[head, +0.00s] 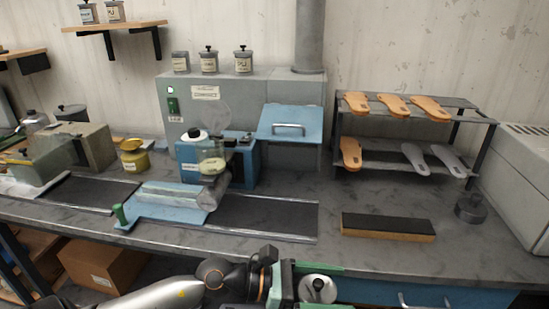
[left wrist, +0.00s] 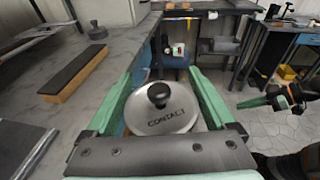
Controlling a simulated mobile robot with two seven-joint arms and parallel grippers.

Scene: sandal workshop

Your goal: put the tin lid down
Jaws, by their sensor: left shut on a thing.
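The tin lid (head: 319,289) is a round silver disc with a black knob. In the left wrist view the lid (left wrist: 160,112) reads "CONTACT" and lies level, knob up. My left gripper (head: 338,287) is shut on it, with green fingers on both sides of its rim. It holds the lid in front of the bench's front edge, above the blue drawer front. In the left wrist view my right gripper (left wrist: 276,100) is far off at the right, over the floor; its opening is unclear. The underside of the lid is hidden.
The grey bench (head: 385,258) has bare room at its front right. A black-topped block (head: 388,228) and a dark knobbed round piece (head: 470,210) stand there. A sole rack (head: 400,155) is behind. A yellow pot (head: 133,160) and blue machine (head: 235,160) stand left.

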